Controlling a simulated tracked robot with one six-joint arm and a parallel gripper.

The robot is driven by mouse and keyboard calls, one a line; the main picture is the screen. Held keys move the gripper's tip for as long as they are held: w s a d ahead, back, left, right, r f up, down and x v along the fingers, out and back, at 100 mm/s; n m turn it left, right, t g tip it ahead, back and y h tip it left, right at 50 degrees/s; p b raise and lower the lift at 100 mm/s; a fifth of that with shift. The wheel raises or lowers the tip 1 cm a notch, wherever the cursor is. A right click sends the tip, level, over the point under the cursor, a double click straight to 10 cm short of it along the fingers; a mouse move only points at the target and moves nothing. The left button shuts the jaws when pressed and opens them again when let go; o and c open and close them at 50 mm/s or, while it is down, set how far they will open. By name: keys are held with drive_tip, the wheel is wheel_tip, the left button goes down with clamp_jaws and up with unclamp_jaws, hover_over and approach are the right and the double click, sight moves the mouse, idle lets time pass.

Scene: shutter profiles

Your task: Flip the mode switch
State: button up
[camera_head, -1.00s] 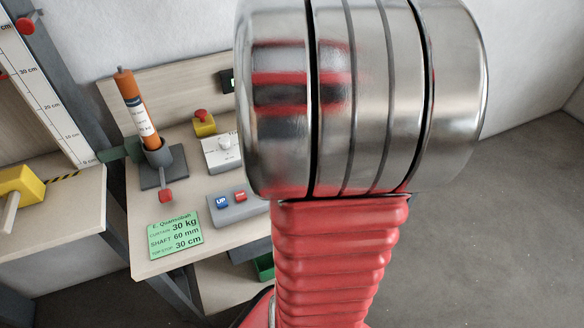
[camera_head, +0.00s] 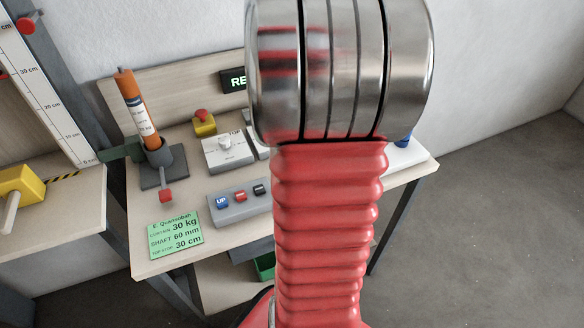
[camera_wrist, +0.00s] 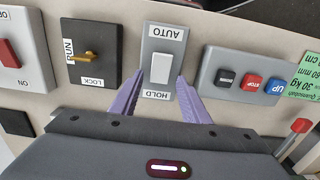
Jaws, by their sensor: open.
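The mode switch (camera_wrist: 160,68) is a white rocker on a grey plate, marked AUTO at one end and HOLD at the other, in the upper middle of the wrist view. My gripper (camera_wrist: 161,80) shows two purple fingers, spread apart and empty. Their tips flank the HOLD end of the plate, one on each side, near the rocker. I cannot tell whether they touch the plate. In the head view the mode switch and my gripper are hidden behind my arm.
Beside the switch are a black RUN/LOCK key switch (camera_wrist: 91,53) and a grey button box (camera_wrist: 246,82). A red ON switch (camera_wrist: 8,53) is at the left edge. The head view shows an orange tube in a holder (camera_head: 137,105) and a green card (camera_head: 174,234).

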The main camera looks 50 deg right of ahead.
drive_tip(key=shift+c, duration=0.2)
drive_tip(key=c, duration=1)
drive_tip(key=shift+s+a+r+t+h, duration=0.1)
drive_tip(key=shift+s+a+t+h, duration=0.15)
drive_tip(key=shift+t+h, duration=0.45)
drive_tip(key=shift+s+a+r+t+h, duration=0.15)
drive_tip(key=shift+s+t+h, duration=0.15)
drive_tip(key=shift+t, duration=0.8)
drive_tip(key=shift+f, duration=0.1)
drive_tip(key=o, duration=0.8)
drive_tip(key=shift+o, duration=1.2)
